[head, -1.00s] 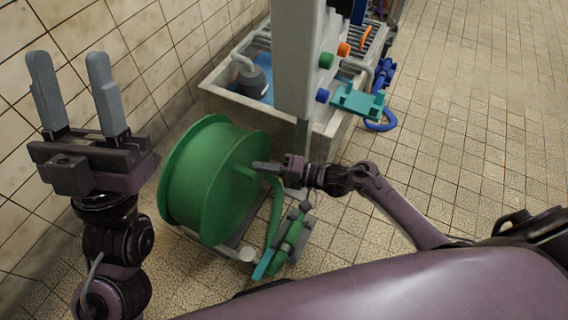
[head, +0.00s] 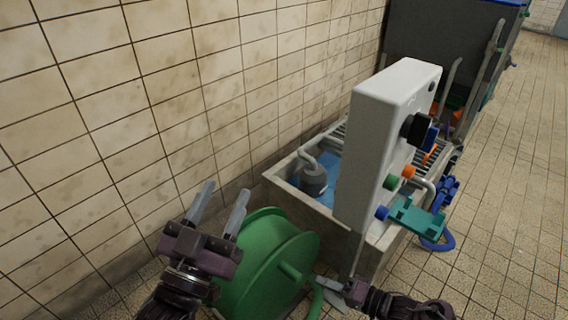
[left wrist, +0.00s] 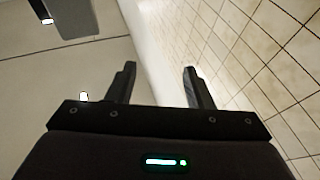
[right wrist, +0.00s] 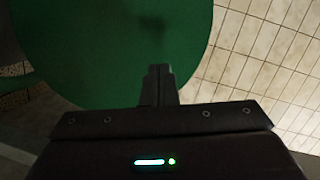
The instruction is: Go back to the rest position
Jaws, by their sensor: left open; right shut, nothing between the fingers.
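My left gripper (head: 218,210) is at the lower left of the head view, fingers pointing up. It is open and empty, in front of the tiled wall and partly in front of the green hose reel. In the left wrist view its two fingers (left wrist: 160,85) stand apart with nothing between them. My right gripper (head: 325,283) is at the bottom of the head view, just right of the reel. It is shut and empty; in the right wrist view its fingers (right wrist: 160,80) are together before the green reel face. I cannot tell whether it touches the reel.
The green hose reel (head: 262,262) stands by the wall. Behind it is a concrete basin (head: 277,183) with a grey pump (head: 314,180). A white control box (head: 376,135) rises from it, with a teal bracket (head: 416,217) beside it. Tiled floor (head: 510,200) on the right is clear.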

